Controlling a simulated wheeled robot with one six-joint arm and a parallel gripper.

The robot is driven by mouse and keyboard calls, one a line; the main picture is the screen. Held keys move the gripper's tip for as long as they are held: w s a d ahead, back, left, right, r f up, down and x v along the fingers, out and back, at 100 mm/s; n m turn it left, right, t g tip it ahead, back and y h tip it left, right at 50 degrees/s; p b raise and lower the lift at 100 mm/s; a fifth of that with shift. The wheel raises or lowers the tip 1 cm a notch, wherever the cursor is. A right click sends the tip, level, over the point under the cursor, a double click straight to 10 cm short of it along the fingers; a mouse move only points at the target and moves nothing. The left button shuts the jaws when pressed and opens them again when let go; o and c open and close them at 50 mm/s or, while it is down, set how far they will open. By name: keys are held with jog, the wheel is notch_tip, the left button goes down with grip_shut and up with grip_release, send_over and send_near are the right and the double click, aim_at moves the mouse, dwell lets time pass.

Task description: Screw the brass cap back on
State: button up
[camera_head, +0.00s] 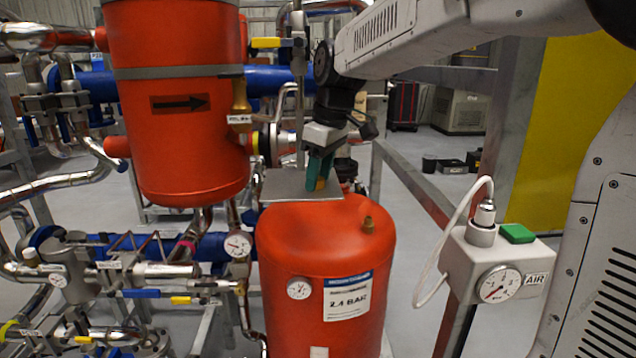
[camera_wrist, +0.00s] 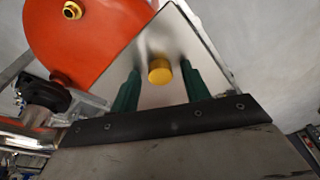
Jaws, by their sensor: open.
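The brass cap (camera_wrist: 160,71) is a small yellow round piece on a flat grey metal plate (camera_wrist: 150,40). My gripper (camera_wrist: 160,76) is open, with one green finger on each side of the cap and a visible gap to both. The stem (camera_wrist: 72,10) also shows at the top left of the wrist view.
A larger red vessel (camera_head: 175,130) with a brass fitting (camera_head: 240,105) stands to the left, among steel and blue pipes. An air box (camera_head: 497,262) with a gauge, green button and white hose is at the right. A grey rail (camera_head: 415,185) runs behind the tank.

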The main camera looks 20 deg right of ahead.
aim_at(321, 179)
jog(key=c, duration=0.8)
jog(key=shift+o, duration=0.2)
jog(key=shift+r, duration=0.15)
jog(key=shift+r, duration=1.9)
jog(key=shift+s, duration=0.1)
